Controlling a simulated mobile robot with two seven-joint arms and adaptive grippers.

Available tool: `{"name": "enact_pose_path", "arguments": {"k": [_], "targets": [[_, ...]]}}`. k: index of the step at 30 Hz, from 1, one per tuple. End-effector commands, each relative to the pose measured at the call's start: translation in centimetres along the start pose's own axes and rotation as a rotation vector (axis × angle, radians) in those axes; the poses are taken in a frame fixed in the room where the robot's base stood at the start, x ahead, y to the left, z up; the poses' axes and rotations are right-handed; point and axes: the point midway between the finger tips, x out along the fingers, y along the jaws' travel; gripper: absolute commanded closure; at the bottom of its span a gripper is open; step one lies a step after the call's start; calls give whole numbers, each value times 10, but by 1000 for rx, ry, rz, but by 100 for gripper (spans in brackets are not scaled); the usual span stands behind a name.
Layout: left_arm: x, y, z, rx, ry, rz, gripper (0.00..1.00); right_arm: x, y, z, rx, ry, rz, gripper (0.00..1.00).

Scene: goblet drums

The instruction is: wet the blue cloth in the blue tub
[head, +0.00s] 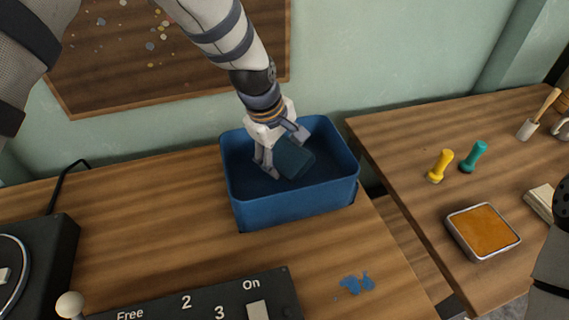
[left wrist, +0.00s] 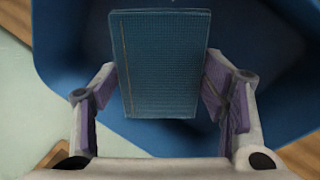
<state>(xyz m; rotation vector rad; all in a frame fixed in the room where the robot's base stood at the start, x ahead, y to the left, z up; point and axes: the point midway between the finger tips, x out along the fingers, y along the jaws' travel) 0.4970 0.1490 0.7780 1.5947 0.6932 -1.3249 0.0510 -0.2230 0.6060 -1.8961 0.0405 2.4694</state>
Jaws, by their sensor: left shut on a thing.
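The blue tub (head: 300,203) stands at the right end of the left wooden table, against the wall. My left gripper (head: 279,158) reaches down into it from above and is shut on the blue cloth (head: 293,158). The cloth looks like a flat, dark blue folded pad, tilted, inside the tub's walls. In the left wrist view the cloth (left wrist: 160,65) sits between the two fingers, with the tub (left wrist: 70,50) behind and below it. I cannot tell whether the cloth touches the tub's bottom or any water. My right gripper is not in view.
Blue spots (head: 356,284) mark the table in front of the tub. A panel (head: 215,300) with a lever lies at the front, a dark device (head: 35,265) at left. Across a gap, the right table holds a yellow dumbbell (head: 440,166), a teal one (head: 474,156) and an orange-filled tray (head: 458,238).

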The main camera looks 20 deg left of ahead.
Motion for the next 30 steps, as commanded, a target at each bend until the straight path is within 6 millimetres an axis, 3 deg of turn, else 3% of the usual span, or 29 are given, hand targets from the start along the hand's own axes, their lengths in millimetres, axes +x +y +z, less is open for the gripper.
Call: {"name": "enact_pose_path", "arguments": {"k": [1, 21, 30], "targets": [[-11, 5, -1, 1, 5, 10, 56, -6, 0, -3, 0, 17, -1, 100], [-76, 24, 0, 2, 5, 9, 56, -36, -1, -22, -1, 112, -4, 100], [-85, 26, 0, 1, 1, 2, 56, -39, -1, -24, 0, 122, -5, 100]]}}
